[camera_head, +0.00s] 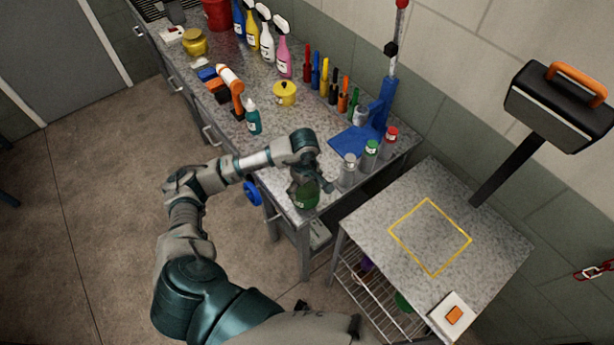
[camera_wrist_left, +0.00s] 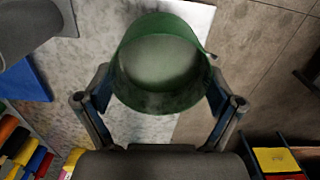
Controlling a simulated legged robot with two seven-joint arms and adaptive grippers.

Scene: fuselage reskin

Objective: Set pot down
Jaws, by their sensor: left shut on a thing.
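A green pot (camera_head: 306,197) is at the near right corner of the long workbench. It shows in the wrist view as a round, open vessel (camera_wrist_left: 160,98) with a pale grey inside. My left gripper (camera_head: 308,184) is shut on it, with one finger on each side of its wall. The gripper partly hides the pot in the head view. I cannot tell whether the pot's base touches the bench top. A yellow square outline (camera_head: 408,214) is marked on the smaller table (camera_head: 500,246) to the right, with nothing inside it. My right gripper is not in view.
Shaker jars, one silver-topped (camera_head: 348,168), one green-topped (camera_head: 369,156) and one red-topped (camera_head: 388,142), stand beside the pot. A blue stand (camera_head: 376,118) is behind them. A black box with an orange handle (camera_head: 560,105) rises behind the smaller table. A white pad with an orange button (camera_head: 454,315) lies at its front.

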